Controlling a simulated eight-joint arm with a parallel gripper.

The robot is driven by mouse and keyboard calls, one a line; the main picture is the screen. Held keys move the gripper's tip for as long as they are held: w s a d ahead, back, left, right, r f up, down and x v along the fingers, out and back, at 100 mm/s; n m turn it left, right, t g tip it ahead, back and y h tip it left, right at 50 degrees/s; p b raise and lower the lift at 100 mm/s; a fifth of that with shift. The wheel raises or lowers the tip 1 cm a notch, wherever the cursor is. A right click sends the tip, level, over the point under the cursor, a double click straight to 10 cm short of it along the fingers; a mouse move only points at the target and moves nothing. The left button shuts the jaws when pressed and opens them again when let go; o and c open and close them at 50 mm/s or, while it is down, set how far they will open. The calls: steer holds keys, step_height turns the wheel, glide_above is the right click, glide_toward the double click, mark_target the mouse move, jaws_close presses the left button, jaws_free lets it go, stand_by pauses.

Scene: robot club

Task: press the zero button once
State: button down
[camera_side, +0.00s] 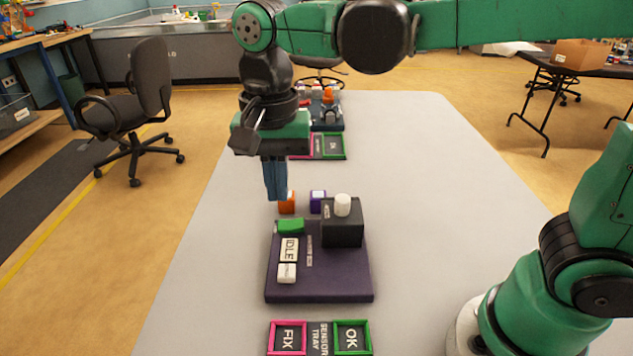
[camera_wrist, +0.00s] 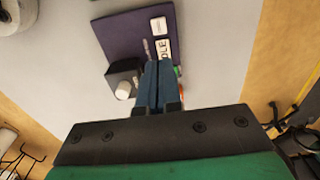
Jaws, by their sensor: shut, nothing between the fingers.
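A dark purple panel (camera_side: 340,285) lies on the table in the side view and shows at the top of the wrist view (camera_wrist: 118,38). It bears an IDLE display (camera_side: 289,250), a small white block with unreadable marking (camera_side: 287,273), a green piece (camera_side: 290,227), and a black box (camera_side: 342,234) with a white cylinder (camera_side: 342,205) on top. I cannot tell which part is the zero button. My gripper (camera_side: 277,197) is shut and empty, pointing down above the panel's far left end. Its blue fingertips (camera_wrist: 158,64) hide part of the panel in the wrist view.
A sensor tray with pink FIX and green OK frames (camera_side: 320,325) lies in front. Another framed tray (camera_side: 333,146) lies farther back.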

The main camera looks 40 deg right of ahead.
mark_target(286, 269)
step_height(286, 269, down, 13)
steer(key=shift+f, duration=0.15)
stand_by(0.4)
steer(key=shift+f, duration=0.1)
steer(key=shift+f, duration=0.95)
step_height(286, 269, up, 14)
steer(key=shift+r, duration=0.15)
stand_by(0.7)
